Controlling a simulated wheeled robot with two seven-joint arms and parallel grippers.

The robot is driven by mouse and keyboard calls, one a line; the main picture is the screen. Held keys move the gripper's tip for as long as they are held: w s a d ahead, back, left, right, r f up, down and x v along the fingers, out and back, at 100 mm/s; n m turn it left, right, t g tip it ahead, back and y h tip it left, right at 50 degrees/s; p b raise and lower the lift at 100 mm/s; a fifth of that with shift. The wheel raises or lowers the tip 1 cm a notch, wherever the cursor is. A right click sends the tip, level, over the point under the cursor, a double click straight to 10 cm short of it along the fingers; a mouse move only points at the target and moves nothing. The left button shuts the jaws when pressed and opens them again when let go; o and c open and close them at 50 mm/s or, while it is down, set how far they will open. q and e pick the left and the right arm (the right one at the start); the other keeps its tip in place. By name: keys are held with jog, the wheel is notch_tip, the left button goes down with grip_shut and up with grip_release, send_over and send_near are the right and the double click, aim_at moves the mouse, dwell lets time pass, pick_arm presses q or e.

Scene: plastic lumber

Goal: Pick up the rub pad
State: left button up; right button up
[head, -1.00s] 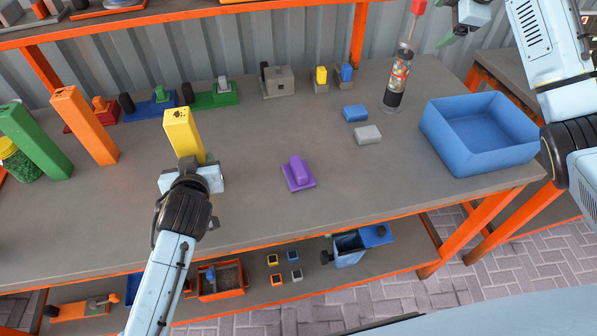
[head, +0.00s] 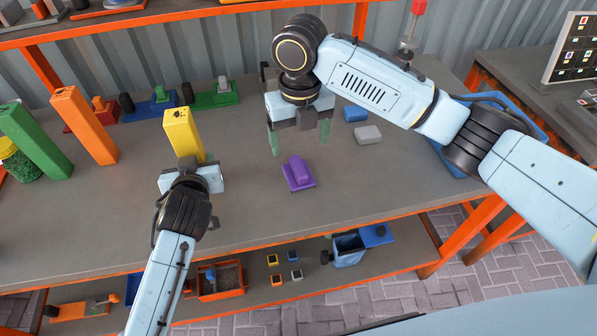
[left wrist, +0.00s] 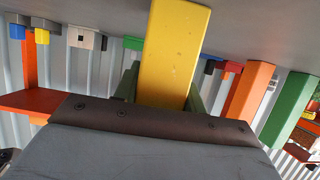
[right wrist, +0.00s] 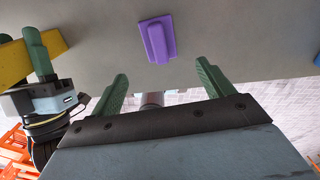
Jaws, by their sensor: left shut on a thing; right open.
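The rub pad appears to be the purple piece (head: 298,173) with a flat base and a raised grip, lying on the grey table (head: 365,185). It also shows in the right wrist view (right wrist: 157,39), beyond and between the fingertips. My right gripper (head: 300,144) is open and empty, with its green fingers pointing down above the table just behind the purple piece, not touching it. My left gripper (head: 188,164) is shut on the upright yellow block (head: 182,134); that block also fills the middle of the left wrist view (left wrist: 172,55).
A blue block (head: 355,114) and a light grey block (head: 367,135) lie right of my right gripper. My right forearm partly covers a blue bin (head: 535,125). Orange (head: 84,124) and green (head: 36,140) upright blocks stand left. The table's front middle is clear.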

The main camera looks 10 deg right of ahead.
aim_at(298, 165)
notch_tip(298, 165, down, 5)
jog(key=shift+r, duration=0.15)
jog(key=shift+w+f, duration=0.25)
jog(key=shift+f, duration=1.1)
jog(key=shift+w+f, duration=0.2)
jog(key=shift+f, duration=1.1)
jog(key=c, duration=1.1)
